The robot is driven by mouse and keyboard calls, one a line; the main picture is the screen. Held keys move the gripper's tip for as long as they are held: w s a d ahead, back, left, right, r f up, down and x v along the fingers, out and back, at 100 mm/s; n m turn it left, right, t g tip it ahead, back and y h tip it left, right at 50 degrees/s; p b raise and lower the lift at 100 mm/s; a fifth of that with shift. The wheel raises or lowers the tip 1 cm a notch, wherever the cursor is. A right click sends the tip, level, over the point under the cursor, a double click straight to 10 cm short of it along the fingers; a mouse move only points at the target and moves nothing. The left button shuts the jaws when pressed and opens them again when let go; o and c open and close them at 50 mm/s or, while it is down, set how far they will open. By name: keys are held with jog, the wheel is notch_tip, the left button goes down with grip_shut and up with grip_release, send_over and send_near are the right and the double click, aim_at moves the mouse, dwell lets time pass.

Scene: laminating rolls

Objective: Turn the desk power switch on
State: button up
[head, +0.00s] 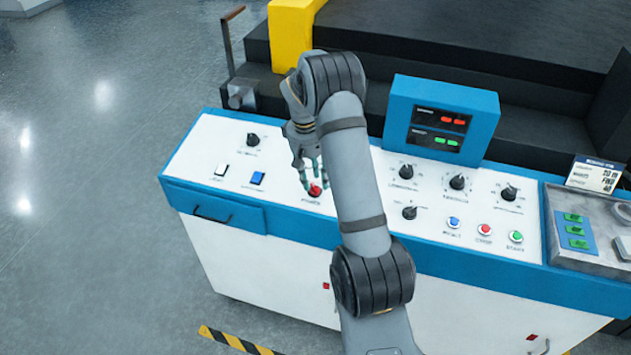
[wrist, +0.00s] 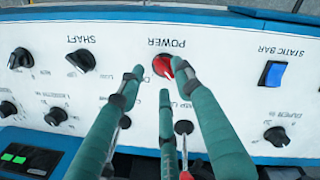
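The power switch is a red rotary knob (wrist: 163,66) under the upside-down label POWER in the wrist view. In the head view the red knob (head: 315,191) sits on the white sloped desk panel (head: 275,180). My gripper (head: 306,174) is over the panel right at the knob, with its fingers pointing down. In the wrist view the teal fingers of my gripper (wrist: 157,68) are spread, with the knob between two upper fingertips. The right fingertip overlaps the knob's edge; I cannot tell whether it touches. A third finger is lower. The gripper looks open, with nothing held.
A blue rocker switch (wrist: 272,74) labelled STATIC BAR is beside the knob, and a black SHAFT dial (wrist: 81,60) is on the other side. A blue display box (head: 440,118) rises from the panel. A lever (head: 232,45) stands behind the desk.

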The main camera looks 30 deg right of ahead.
aim_at(315, 189)
jog(key=shift+w+f, duration=0.1)
jog(key=shift+f, duration=1.05)
jog(key=shift+c, duration=1.1)
grip_shut()
